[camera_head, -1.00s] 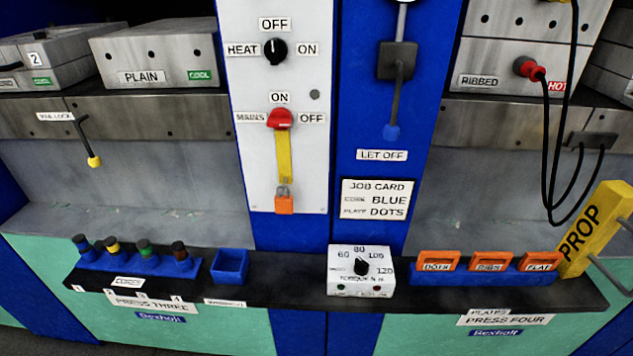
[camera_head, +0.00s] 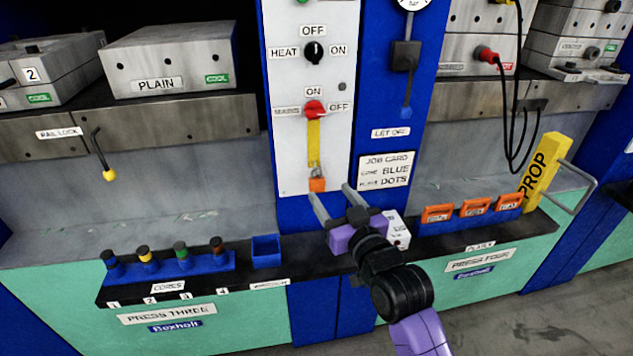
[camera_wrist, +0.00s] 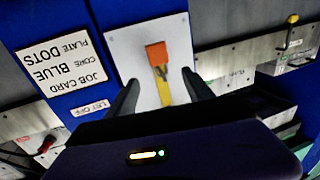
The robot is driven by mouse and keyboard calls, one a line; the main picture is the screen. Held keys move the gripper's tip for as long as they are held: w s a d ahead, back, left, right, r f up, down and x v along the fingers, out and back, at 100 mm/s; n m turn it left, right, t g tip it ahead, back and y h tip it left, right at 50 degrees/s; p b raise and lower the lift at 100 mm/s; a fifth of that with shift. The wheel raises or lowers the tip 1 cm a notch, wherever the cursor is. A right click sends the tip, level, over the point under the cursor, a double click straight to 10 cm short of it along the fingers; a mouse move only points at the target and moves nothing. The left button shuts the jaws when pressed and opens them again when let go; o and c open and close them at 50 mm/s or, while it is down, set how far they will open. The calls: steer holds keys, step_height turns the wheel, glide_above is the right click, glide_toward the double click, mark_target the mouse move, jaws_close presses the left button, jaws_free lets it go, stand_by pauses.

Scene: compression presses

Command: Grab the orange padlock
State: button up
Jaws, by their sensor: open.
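The orange padlock (camera_head: 317,184) hangs at the lower end of a yellow strap (camera_head: 313,145) below the red mains switch (camera_head: 314,109) on the white panel. My gripper (camera_head: 331,191) is open and empty in front of the lower part of the panel, with the padlock between and just above its fingertips in the head view. In the wrist view the picture is upside down; the padlock (camera_wrist: 156,54) shows beyond and between the two open fingers (camera_wrist: 158,88), apart from them. Its shackle is small and partly blurred.
The job card (camera_head: 385,170) is right of the padlock. A white torque box (camera_head: 398,232) stands on the shelf, partly behind my gripper. A blue bin (camera_head: 266,251) and cores rack (camera_head: 190,264) are left; orange plates (camera_head: 474,208) and the yellow prop (camera_head: 542,172) are right.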

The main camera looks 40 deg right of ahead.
mark_target(317, 180)
steer(key=shift+p+x, duration=0.65)
steer(key=shift+x, duration=3.6)
steer(key=shift+f, duration=0.1)
jaws_close()
